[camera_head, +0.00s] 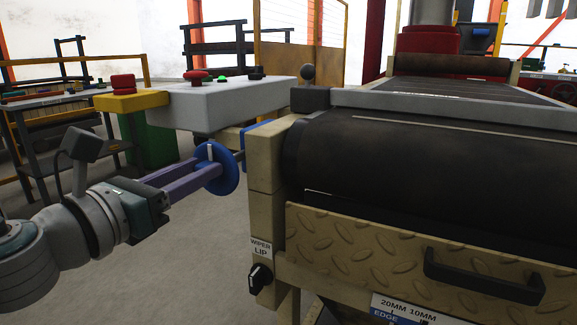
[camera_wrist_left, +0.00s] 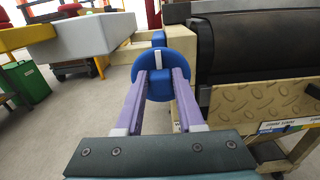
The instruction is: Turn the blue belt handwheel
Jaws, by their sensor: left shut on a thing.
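The blue belt handwheel (camera_head: 228,168) sits on the left side of the belt conveyor frame (camera_head: 268,170), on a short shaft. It also shows in the left wrist view (camera_wrist_left: 153,57), with a pale mark at its upper middle. My left gripper (camera_head: 214,172) has purple fingers and reaches the handwheel from the left. In the left wrist view its fingertips (camera_wrist_left: 158,78) lie either side of the blue hub, shut on it. The fingers hide part of the wheel's lower face. My right gripper does not show.
A grey control box (camera_head: 235,103) with red and green buttons stands above and behind the handwheel. A black wiper knob (camera_head: 259,278) and a diamond-plate panel (camera_head: 400,255) with a black handle are on the conveyor.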

